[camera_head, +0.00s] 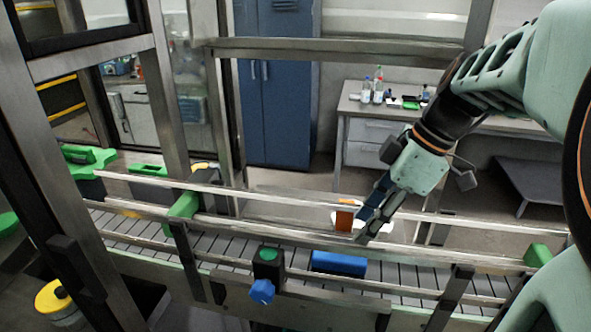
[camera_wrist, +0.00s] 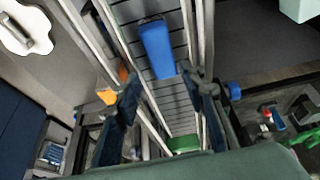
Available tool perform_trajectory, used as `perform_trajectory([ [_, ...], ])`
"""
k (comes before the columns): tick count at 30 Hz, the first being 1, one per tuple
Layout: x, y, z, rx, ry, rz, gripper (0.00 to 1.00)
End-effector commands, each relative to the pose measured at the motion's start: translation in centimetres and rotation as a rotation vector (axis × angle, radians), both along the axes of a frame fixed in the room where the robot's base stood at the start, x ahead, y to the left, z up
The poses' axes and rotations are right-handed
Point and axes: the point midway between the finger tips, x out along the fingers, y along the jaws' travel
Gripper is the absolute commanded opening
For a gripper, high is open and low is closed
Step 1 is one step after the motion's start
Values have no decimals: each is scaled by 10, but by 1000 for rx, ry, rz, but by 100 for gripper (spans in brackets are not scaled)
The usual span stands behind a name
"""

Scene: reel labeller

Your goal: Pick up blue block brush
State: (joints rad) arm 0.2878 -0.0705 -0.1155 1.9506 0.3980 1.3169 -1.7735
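The blue block brush (camera_head: 339,263) appears as a plain blue block lying flat on the grey roller conveyor, between the side rails. No bristles can be made out. It also shows in the wrist view (camera_wrist: 156,46), above the middle and beyond my fingertips. My gripper (camera_head: 363,226) is above the conveyor's far rail, up and slightly right of the block in the head view. In the wrist view my gripper (camera_wrist: 165,84) has its two dark fingers spread apart, with nothing held between them. The block is apart from the fingers.
Metal rails (camera_head: 270,238) run along the conveyor (camera_head: 400,276). An orange block (camera_head: 345,216) is close beside my fingers. A black box with a green button (camera_head: 268,255) and a blue knob (camera_head: 262,291) stands at the near rail. Green parts (camera_head: 538,255) sit along the line.

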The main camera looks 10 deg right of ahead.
Motion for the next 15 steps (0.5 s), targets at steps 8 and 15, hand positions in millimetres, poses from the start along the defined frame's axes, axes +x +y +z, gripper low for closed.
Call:
perform_trajectory([
  [8, 4, 14, -41, 0, 4, 1, 38],
  [15, 7, 24, -64, -1, 2, -1, 38],
])
